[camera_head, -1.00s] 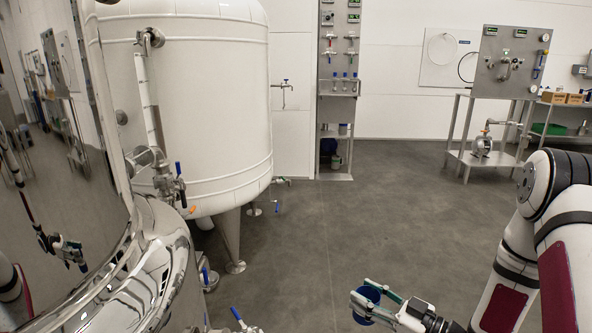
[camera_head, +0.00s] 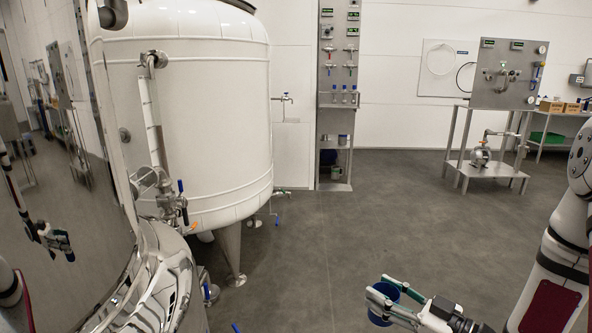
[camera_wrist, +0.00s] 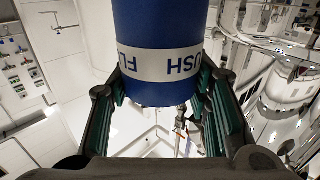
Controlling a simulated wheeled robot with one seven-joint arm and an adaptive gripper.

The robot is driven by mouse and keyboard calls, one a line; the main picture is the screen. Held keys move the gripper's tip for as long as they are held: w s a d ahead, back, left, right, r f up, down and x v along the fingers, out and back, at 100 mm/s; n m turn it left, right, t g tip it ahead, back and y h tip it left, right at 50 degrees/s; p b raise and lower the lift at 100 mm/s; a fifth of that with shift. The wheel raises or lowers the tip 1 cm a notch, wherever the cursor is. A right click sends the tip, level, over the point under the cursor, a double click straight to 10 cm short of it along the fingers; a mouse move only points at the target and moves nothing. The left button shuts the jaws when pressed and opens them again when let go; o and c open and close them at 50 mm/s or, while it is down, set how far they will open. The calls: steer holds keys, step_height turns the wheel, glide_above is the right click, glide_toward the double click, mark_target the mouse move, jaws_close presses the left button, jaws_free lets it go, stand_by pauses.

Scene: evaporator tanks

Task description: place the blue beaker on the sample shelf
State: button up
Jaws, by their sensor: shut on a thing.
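The blue beaker (camera_head: 384,302) is between the fingers of my gripper (camera_head: 382,296), low in the right half of the head view. In the wrist view the beaker (camera_wrist: 158,25) fills the upper middle. Its white band carries dark lettering, partly readable as "FLUSH" upside down. My gripper (camera_wrist: 160,100) has green-padded fingers shut on both sides of it. The beaker is held above the floor, well apart from any shelf. A tall steel rack (camera_head: 338,108) at the back wall has a ledge with several small blue-topped bottles; I cannot tell for certain that this is the sample shelf.
A large white tank (camera_head: 205,120) stands left of centre, with valves and pipes beside it. A shiny steel vessel (camera_head: 60,180) fills the left edge. A steel stand with a pump (camera_head: 480,154) is at the back right. The grey floor (camera_head: 330,230) between is clear.

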steer(key=w+r+m+t+h+p, duration=0.4)
steer(key=r+h+p, duration=0.2)
steer(key=r+p, duration=0.55)
steer(key=s+r+m+t+h+p, duration=0.1)
steer(key=s+r+m+h+p, duration=0.2)
steer(key=p, duration=1)
step_height(320, 180, up, 4)
steer(key=m+h, duration=0.2)
steer(key=h, duration=0.1)
steer(key=shift+s+d+r+h, duration=0.15)
steer(key=shift+s+d+h, duration=0.05)
steer(key=shift+d+h, duration=0.2)
